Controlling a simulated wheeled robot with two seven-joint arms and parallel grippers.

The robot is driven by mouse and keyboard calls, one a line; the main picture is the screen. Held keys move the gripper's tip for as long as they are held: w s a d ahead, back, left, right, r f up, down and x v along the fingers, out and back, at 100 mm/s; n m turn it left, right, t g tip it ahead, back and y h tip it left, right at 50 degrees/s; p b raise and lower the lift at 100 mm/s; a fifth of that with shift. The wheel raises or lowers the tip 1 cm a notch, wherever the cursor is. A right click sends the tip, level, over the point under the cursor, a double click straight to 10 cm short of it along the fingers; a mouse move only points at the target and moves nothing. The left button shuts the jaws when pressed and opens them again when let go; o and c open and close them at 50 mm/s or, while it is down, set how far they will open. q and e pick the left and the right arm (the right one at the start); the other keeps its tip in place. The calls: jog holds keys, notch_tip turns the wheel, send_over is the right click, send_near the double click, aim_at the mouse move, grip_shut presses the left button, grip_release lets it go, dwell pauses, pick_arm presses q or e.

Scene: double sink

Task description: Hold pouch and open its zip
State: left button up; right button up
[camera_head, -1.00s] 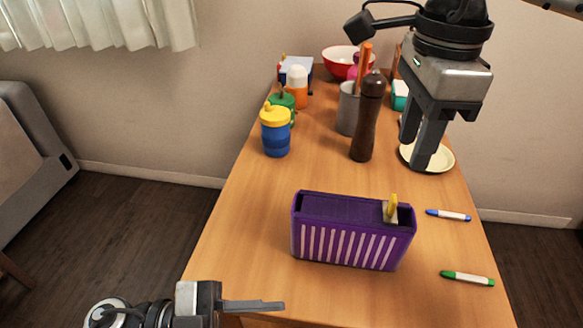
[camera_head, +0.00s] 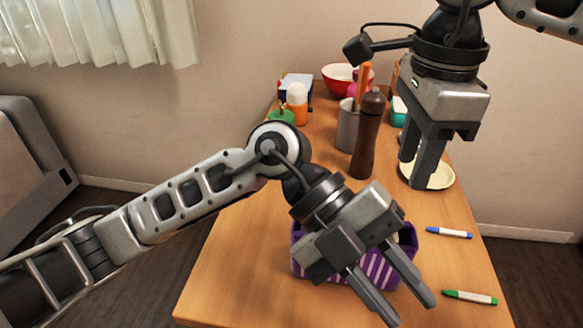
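The purple pouch with white stripes (camera_head: 376,266) stands upright on the wooden table, mostly hidden behind my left gripper. Its yellow zip pull is hidden now. My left gripper (camera_head: 405,308) is open, its two fingers apart and pointing down and right, in front of the pouch in this view. I cannot tell whether it touches the pouch. My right gripper (camera_head: 416,176) hangs at the upper right with its fingers pointing down and a gap between them. It is in front of the pale plate, away from the pouch.
A blue marker (camera_head: 449,232) and a green marker (camera_head: 470,297) lie right of the pouch. A dark brown grinder (camera_head: 367,140), a grey cup (camera_head: 347,125), a pale plate (camera_head: 441,177), an orange bottle (camera_head: 297,103) and a red bowl (camera_head: 338,77) stand farther back. The table's left front is clear.

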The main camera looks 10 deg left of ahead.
pick_arm(q)
jog(key=w+a+m+t+y, duration=0.1)
jog(key=w+a+t+y, duration=0.3)
jog(key=w+a+y, duration=0.2)
notch_tip(320, 180, up, 4)
jog(key=n+t+y, duration=0.1)
jog(key=t+y, duration=0.3)
send_over(294, 236)
jog(key=w+f, duration=0.1)
jog(key=f, duration=0.4)
jog(key=w+f, duration=0.1)
jog(key=f, duration=0.4)
jog(key=w+f, duration=0.1)
jog(key=f, duration=0.4)
jog(key=shift+w+a, duration=0.15)
jog(key=shift+a, duration=0.15)
jog(key=shift+c, duration=0.3)
grip_shut()
pick_arm(e)
grip_shut()
jog(key=d+m+y, duration=0.1)
jog(key=d+y, duration=0.3)
jog(key=d, duration=0.6)
jog(key=shift+d+f+m, duration=0.15)
jog(key=shift+d+m, duration=0.1)
jog(key=shift+m, duration=0.15)
